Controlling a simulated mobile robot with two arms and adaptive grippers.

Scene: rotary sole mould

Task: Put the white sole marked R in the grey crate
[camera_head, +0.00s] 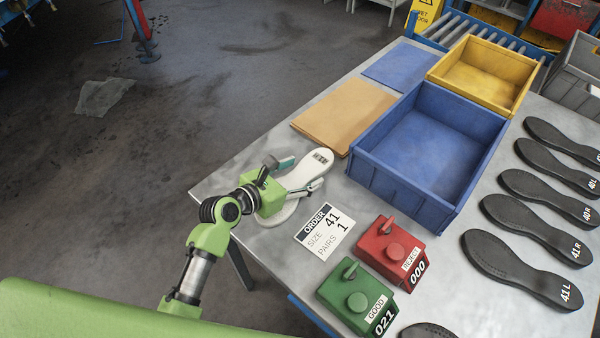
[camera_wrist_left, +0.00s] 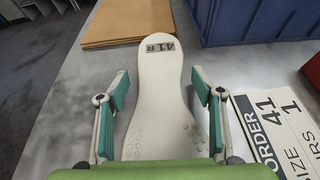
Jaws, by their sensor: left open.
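A white sole (camera_head: 318,162) lies flat near the left corner of the grey table. In the left wrist view the white sole (camera_wrist_left: 159,90) shows a dark label reading 41 R at its far end. My left gripper (camera_head: 297,173) is over the sole. In the left wrist view the left gripper (camera_wrist_left: 159,90) is open, with one finger on each side of the sole and a gap to it on both sides. A grey crate (camera_head: 577,85) stands at the right edge of the head view, partly cut off. My right gripper is not in view.
A blue crate (camera_head: 400,185) and a yellow crate (camera_head: 470,100) stand on the table (camera_head: 265,150). Several black soles (camera_head: 520,268) lie at the right. An order card (camera_head: 325,229), a red counter (camera_head: 388,245) and a green counter (camera_head: 350,290) are nearby. Cardboard (camera_head: 343,110) lies behind the sole.

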